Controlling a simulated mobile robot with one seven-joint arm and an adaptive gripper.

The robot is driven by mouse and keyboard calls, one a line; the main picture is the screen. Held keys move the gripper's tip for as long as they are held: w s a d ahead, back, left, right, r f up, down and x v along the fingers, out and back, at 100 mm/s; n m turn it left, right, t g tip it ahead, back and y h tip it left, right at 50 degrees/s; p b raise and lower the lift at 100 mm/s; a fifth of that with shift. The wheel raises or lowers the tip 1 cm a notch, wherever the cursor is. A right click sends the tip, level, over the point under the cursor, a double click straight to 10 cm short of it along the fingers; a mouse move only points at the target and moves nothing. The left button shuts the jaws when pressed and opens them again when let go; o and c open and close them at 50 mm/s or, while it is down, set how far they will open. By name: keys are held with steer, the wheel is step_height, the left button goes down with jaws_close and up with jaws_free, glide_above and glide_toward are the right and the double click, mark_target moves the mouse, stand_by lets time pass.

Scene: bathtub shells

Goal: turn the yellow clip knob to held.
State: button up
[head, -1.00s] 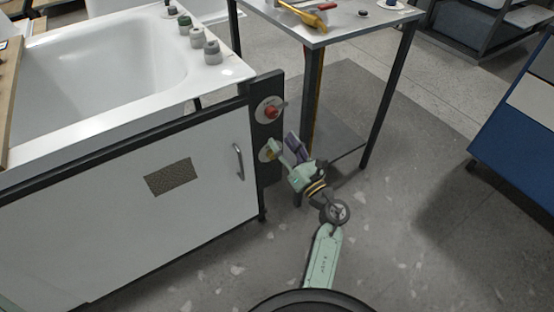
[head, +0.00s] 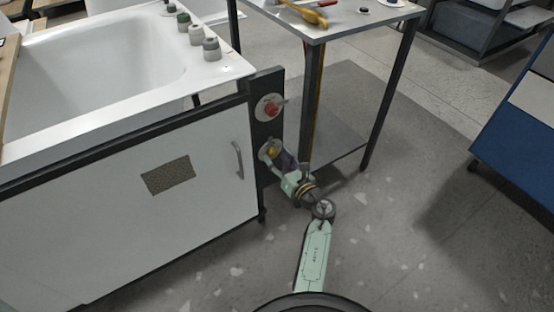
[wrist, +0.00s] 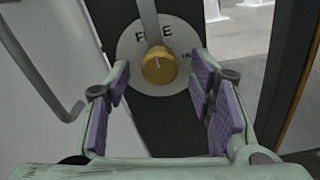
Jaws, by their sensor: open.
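The yellow clip knob (wrist: 159,65) sits on a round pale dial plate (wrist: 128,62) in the wrist view. Large letters, partly covered by a grey strip, stand above it, and smaller lettering is at its right. A light mark on the knob points up, roughly at the large letters. In the head view the yellow knob (head: 272,152) is on the lower part of a dark upright panel. My gripper (wrist: 160,95) is open, with its purple-padded fingers at either side below the knob, apart from it and empty.
A red knob (head: 271,110) on its own plate is above on the same dark panel (head: 268,85). A cabinet door handle (head: 238,160) is close at left. A table leg (head: 312,100) stands close at right. Open floor lies farther right.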

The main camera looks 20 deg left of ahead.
steer(key=shift+w+a, duration=0.2)
steer(key=shift+a, duration=0.1)
steer(key=shift+c, duration=0.4)
steer(key=c, duration=1.1)
